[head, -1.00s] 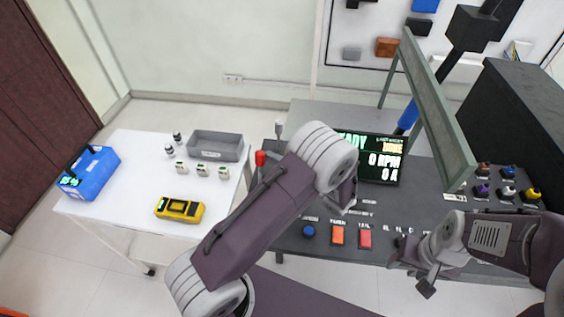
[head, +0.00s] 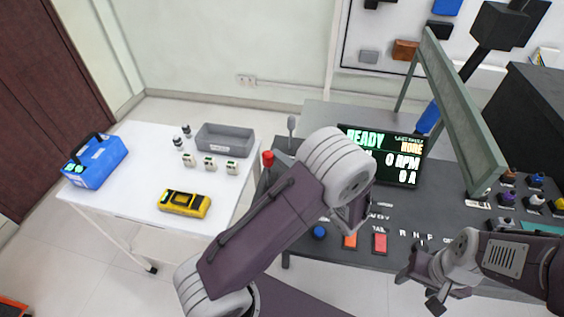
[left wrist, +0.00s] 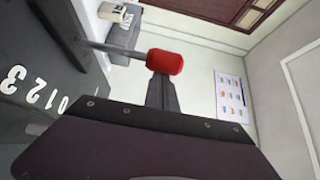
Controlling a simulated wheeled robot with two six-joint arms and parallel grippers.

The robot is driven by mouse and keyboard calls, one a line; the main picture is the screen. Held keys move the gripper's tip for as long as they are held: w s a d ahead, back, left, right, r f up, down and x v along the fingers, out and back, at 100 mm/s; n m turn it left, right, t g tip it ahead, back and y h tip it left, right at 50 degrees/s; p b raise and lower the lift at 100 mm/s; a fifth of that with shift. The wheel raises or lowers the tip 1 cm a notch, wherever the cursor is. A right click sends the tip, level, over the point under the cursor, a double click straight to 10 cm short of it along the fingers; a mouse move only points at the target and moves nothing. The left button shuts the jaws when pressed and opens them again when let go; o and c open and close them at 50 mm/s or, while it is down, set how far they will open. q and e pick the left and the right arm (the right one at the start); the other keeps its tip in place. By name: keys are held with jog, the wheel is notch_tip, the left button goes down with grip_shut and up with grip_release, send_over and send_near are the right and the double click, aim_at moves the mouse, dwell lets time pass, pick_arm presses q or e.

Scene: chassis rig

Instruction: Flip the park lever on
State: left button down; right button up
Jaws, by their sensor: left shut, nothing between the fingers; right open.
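A lever with a red knob (head: 268,160) stands at the left edge of the dark console (head: 455,208); a lever with a grey knob (head: 291,124) stands behind it. I cannot read which is labelled park. In the left wrist view the red knob (left wrist: 165,62) sits on a thin metal rod, just beyond my left gripper's fingers (left wrist: 160,94). Whether they touch is unclear. My left gripper (head: 352,212) is shut and empty, partly hidden behind its arm in the head view.
The display (head: 385,155) reads READY. Blue (head: 319,232), orange (head: 350,241) and red (head: 380,243) buttons lie on the console front. A green-grey frame (head: 465,110) rises behind. The white table (head: 130,190) at left holds a blue case, grey bin and yellow meter.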

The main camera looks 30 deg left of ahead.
aim_at(270, 164)
pick_arm(q)
jog(key=shift+s+d+f+n+y+b, duration=0.1)
jog(key=shift+s+d+n+y+b, duration=0.1)
jog(key=shift+s+b, duration=0.55)
jog(key=shift+s+d+n+y+b, duration=0.1)
jog(key=shift+s+d+n+b, duration=0.2)
jog(key=shift+s, duration=0.85)
pick_arm(e)
notch_tip(270, 164, down, 4)
jog(key=shift+w+r, duration=0.1)
jog(key=shift+r, duration=0.15)
pick_arm(q)
jog(key=shift+f, duration=0.1)
